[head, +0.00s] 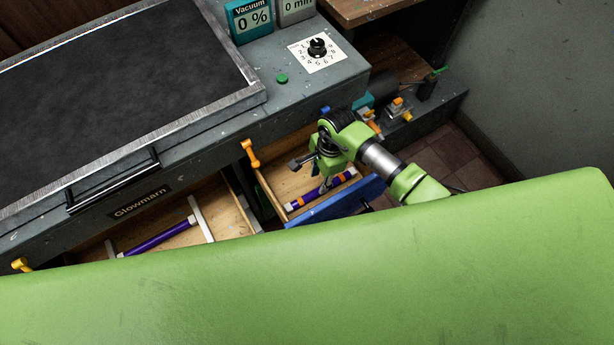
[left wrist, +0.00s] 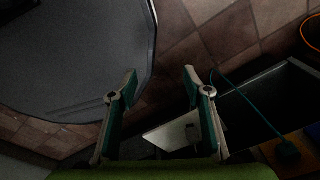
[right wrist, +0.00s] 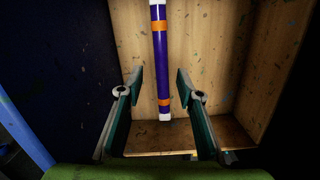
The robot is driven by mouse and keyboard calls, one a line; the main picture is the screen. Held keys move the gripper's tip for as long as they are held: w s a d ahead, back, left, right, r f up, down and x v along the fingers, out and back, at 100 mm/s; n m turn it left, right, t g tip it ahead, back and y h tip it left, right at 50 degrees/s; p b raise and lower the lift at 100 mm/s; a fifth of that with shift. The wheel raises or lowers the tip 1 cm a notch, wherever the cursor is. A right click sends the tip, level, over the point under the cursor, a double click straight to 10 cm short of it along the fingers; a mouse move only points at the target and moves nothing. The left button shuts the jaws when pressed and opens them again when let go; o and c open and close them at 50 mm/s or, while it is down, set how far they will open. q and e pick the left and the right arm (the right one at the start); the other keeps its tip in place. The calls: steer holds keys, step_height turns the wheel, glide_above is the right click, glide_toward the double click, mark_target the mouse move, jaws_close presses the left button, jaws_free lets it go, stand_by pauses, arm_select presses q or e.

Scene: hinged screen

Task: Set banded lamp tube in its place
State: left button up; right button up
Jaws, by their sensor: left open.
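The banded lamp tube (head: 302,201), purple with orange bands and white ends, lies in the right-hand wooden drawer in the head view. In the right wrist view the tube (right wrist: 160,60) runs upright in the picture, between and beyond the fingers. My right gripper (head: 323,186) hangs over this drawer; its fingers (right wrist: 160,76) are apart with no visible contact with the tube. My left gripper (left wrist: 160,76) is open and empty, seen only in its wrist view. A plain purple tube (head: 160,238) lies in the left-hand drawer between white holders.
The grey Glowmarn cabinet (head: 325,85) carries a dark-topped panel (head: 120,75), a dial (head: 317,47) and a green button (head: 282,78). A blue drawer front (head: 335,204) stands beside my right gripper. A large green surface fills the lower head view.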

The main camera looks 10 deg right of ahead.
steer(key=shift+w+d+f+n+h, duration=0.1)
steer(key=shift+w+d+n+h, duration=0.25)
steer(key=shift+n, duration=0.25)
steer(key=shift+d+h, duration=0.1)
steer(key=shift+h, duration=0.15)
steer(key=shift+f+n+b, duration=0.3)
steer(key=shift+f+b, duration=0.2)
step_height(320, 180, down, 7)
steer(key=b, duration=0.6)
steer(key=shift+f, duration=0.1)
steer(key=shift+r, duration=0.2)
steer(key=c, duration=0.4)
arm_select(q)
step_height(320, 180, down, 7)
steer(key=shift+d, duration=0.45)
arm_select(e)
jaws_close()
